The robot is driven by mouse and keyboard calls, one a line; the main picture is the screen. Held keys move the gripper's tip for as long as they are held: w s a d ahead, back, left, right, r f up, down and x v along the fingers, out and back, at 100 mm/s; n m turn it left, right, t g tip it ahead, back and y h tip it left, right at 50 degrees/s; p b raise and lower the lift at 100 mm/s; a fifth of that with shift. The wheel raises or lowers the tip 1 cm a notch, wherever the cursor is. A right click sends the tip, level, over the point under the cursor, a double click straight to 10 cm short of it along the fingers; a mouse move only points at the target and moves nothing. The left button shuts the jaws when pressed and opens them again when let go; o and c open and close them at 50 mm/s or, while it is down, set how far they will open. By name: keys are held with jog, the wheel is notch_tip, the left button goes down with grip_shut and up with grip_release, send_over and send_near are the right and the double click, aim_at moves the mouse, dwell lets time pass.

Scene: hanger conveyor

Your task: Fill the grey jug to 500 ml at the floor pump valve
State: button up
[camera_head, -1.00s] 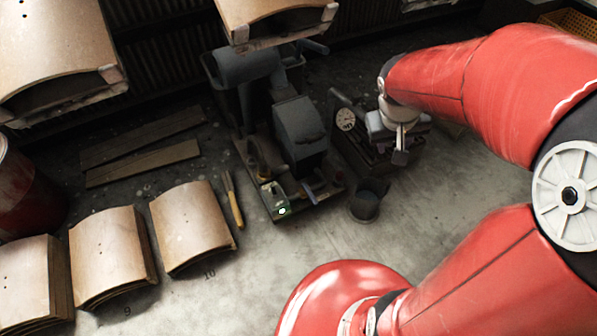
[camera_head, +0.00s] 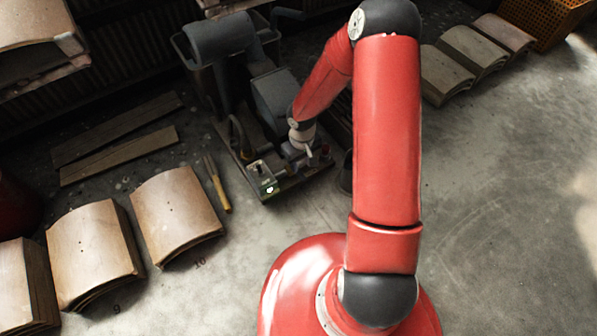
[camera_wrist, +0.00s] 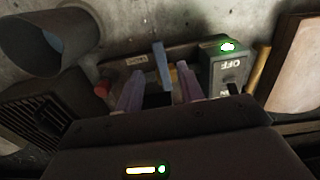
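The grey jug (camera_head: 346,172) stands on the floor beside the pump, mostly hidden behind my arm in the head view. In the wrist view the jug (camera_wrist: 48,42) is large at the upper left. The floor pump (camera_head: 258,165) has a blue lever (camera_wrist: 161,64), seen between and beyond my fingertips. My gripper (camera_wrist: 159,88) is open, one finger on each side of the lever, with no clear contact. In the head view my gripper (camera_head: 312,156) is low over the pump's front edge. The jug's inside and its level cannot be read.
A switch box (camera_wrist: 226,72) marked OFF with a green light is right of my fingers; a red knob (camera_wrist: 103,88) is left. A yellow-handled tool (camera_head: 219,186) lies by the pump. Curved panels (camera_head: 175,215) stand at left.

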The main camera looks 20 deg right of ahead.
aim_at(301, 174)
notch_tip(301, 174, down, 5)
jog(key=shift+f+b, duration=0.1)
jog(key=shift+b, duration=0.4)
grip_shut()
